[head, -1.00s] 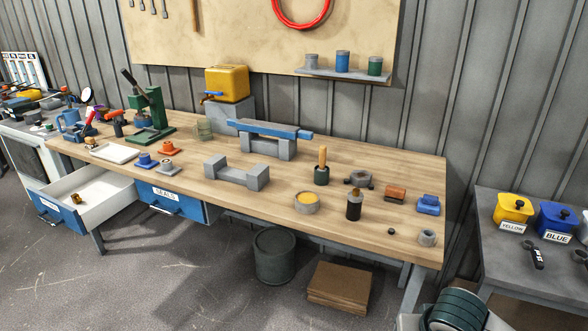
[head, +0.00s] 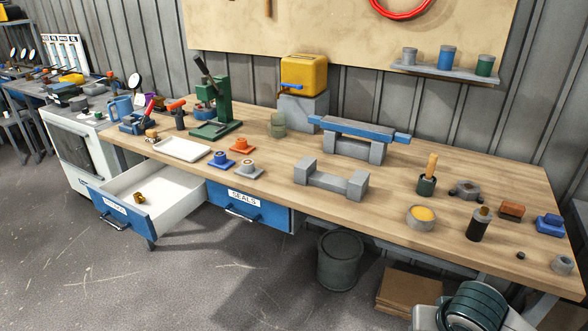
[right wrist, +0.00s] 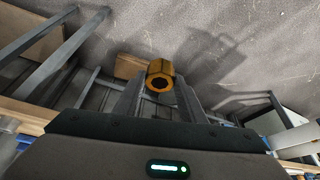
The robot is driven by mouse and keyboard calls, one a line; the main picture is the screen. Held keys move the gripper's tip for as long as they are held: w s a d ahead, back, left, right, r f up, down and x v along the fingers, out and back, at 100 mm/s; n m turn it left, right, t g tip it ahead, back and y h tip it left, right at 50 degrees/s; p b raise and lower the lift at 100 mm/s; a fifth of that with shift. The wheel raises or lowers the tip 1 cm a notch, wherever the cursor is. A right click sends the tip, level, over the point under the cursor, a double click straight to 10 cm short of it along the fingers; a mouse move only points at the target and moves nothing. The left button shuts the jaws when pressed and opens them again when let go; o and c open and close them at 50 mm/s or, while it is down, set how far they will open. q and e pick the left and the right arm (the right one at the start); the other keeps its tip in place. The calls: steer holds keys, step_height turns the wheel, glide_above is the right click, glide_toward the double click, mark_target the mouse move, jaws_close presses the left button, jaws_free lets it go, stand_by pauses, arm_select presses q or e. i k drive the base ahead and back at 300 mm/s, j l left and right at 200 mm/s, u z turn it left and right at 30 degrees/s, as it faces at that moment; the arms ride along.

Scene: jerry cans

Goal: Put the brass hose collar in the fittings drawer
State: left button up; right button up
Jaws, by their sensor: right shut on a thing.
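The brass hose collar (right wrist: 160,69), a faceted ring with a dark hole, is between the fingertips of my right gripper (right wrist: 159,84) in the right wrist view. The gripper is shut on it, with grey floor behind. The head view does not show this gripper or the held collar. An open drawer (head: 178,203) with a blue front and white inside stands out at the bench's left end; its label is too small to read surely. A small brass piece (head: 140,197) lies inside it. My left gripper is not in view.
The shut SEALS drawer (head: 246,206) is right of the open one. On the wooden bench (head: 270,192) above are a white tray (head: 182,149), a green press (head: 218,115) and flanged parts. A dark bin (head: 339,260) stands below. The floor before the drawers is clear.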

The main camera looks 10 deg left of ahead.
mark_target(160, 212)
steer(key=i+j, duration=0.1)
steer(key=j, duration=0.4)
steer(key=i+j, duration=0.15)
steer(key=j, duration=0.3)
steer(key=i+j, duration=0.1)
steer(key=j, duration=0.4)
steer(key=i+j, duration=0.1)
steer(key=j, duration=0.4)
steer(key=i+j, duration=0.15)
steer(key=j, duration=0.3)
steer(key=i+j, duration=0.1)
steer(key=j, duration=0.4)
steer(key=i+j, duration=0.1)
steer(key=j, duration=0.4)
steer(key=i+j, duration=0.15)
steer(key=j, duration=0.15)
steer(key=i+j, duration=0.15)
steer(key=j, duration=0.2)
steer(key=i+j, duration=0.15)
steer(key=j, duration=0.15)
steer(key=i, duration=0.5)
steer(key=z, duration=0.05)
